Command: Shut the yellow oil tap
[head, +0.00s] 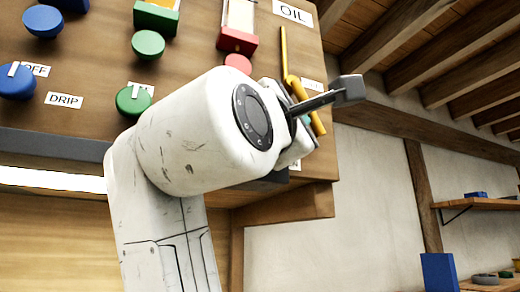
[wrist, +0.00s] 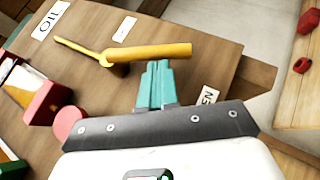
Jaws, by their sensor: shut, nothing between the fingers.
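The yellow oil tap (head: 309,106) is on the right end of the wooden panel, under the OIL sign (head: 292,12). Its thick lever (wrist: 155,51) points down and slightly right in the head view, and lies nearly level in the wrist view. A thin yellow pipe (wrist: 75,47) runs from its pivot. A label ending in "EN" (wrist: 208,101) lies on the lever's free-end side; another label (wrist: 124,28) is beside the pivot. My gripper (wrist: 156,66) is shut and empty, its teal fingertips right beside the lever. I cannot tell whether they touch. My wrist mostly hides the gripper in the head view.
A red block with a glass gauge (head: 237,40) and a red knob (head: 238,63) sit left of the tap. Green knobs (head: 134,99) and blue knobs (head: 17,82) are farther left. Shelves (head: 480,203) hang on the right wall. Open space lies right of the panel edge.

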